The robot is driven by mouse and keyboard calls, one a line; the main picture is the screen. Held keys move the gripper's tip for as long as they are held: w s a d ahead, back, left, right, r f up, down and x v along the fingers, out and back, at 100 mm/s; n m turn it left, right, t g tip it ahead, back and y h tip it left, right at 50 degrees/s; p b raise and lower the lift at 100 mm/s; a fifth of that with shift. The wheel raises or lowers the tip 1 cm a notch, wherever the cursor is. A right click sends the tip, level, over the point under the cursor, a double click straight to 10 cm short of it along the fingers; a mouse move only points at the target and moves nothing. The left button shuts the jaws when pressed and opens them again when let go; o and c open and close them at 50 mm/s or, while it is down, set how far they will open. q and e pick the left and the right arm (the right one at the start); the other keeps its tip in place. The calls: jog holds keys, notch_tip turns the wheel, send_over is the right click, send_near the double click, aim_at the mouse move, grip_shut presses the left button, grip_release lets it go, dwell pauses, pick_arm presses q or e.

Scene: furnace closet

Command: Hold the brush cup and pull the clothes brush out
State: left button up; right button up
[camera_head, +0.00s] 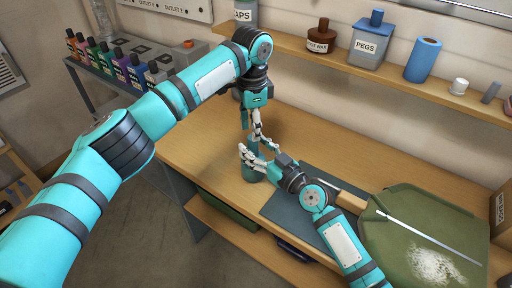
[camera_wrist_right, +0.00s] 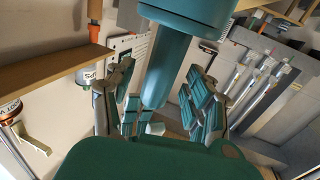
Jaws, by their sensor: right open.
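The teal brush cup (camera_head: 253,171) stands on the wooden bench (camera_head: 195,120), partly hidden by my right fingers. In the right wrist view, which looks upside down, a wide teal cylinder (camera_wrist_right: 190,10), apparently the cup, shows at the top edge. A narrower teal shaft with a rounded end (camera_wrist_right: 165,70), apparently the brush handle, extends from it. My right gripper (camera_wrist_right: 158,105) is open, with a finger on each side of the shaft; contact is unclear. In the head view, my right gripper (camera_head: 250,155) is at the cup's top. My left gripper (camera_head: 267,142) points down just above it; its opening is unclear.
A dark mat (camera_head: 285,208) lies right of the cup. A wall shelf (camera_head: 290,45) holds jars and a blue roll (camera_head: 422,60). Several bottles (camera_head: 105,57) stand at left.

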jog(key=v, duration=1.2)
